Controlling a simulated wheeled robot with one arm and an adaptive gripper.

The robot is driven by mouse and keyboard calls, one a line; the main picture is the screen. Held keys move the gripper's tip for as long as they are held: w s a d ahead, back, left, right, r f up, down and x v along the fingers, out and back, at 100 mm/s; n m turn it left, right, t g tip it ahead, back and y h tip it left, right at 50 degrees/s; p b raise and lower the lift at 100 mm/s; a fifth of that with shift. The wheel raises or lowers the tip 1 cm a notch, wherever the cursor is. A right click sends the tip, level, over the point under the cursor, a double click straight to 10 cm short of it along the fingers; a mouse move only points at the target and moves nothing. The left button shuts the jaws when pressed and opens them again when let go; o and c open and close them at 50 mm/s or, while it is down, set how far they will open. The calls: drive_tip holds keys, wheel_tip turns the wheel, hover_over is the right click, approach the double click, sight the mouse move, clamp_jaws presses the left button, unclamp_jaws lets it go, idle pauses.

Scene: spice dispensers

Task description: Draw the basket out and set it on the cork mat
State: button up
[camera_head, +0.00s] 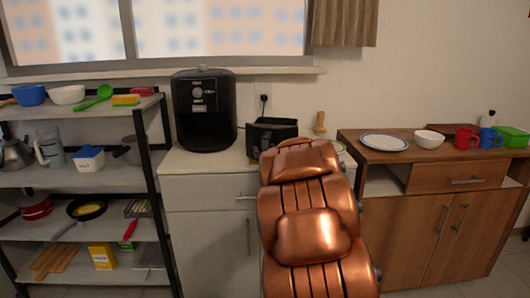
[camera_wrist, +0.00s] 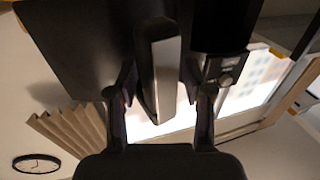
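The black basket (camera_head: 272,133) is out of the black fryer (camera_head: 203,112) and sits to its right, over the worktop. A tan edge of the cork mat (camera_head: 253,161) shows below it; most of the mat is hidden. I cannot tell whether the basket touches the mat. In the wrist view, the basket (camera_wrist: 85,45) fills the upper left, and its grey-edged handle (camera_wrist: 160,75) lies between the fingers of my gripper (camera_wrist: 161,88). The fingertips look closed on the handle from both sides. In the head view, my copper arm hides the gripper.
The fryer's front is open and dark. A wooden peg-like object (camera_head: 320,123) stands behind and right of the basket. A shelf rack (camera_head: 80,178) is at left. A wooden cabinet (camera_head: 430,215) at right carries a plate (camera_head: 384,142), a bowl (camera_head: 429,139) and mugs.

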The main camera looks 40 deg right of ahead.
drive_tip(key=shift+o, duration=1)
drive_tip(key=shift+f, duration=0.1)
drive_tip(key=v, duration=1.2)
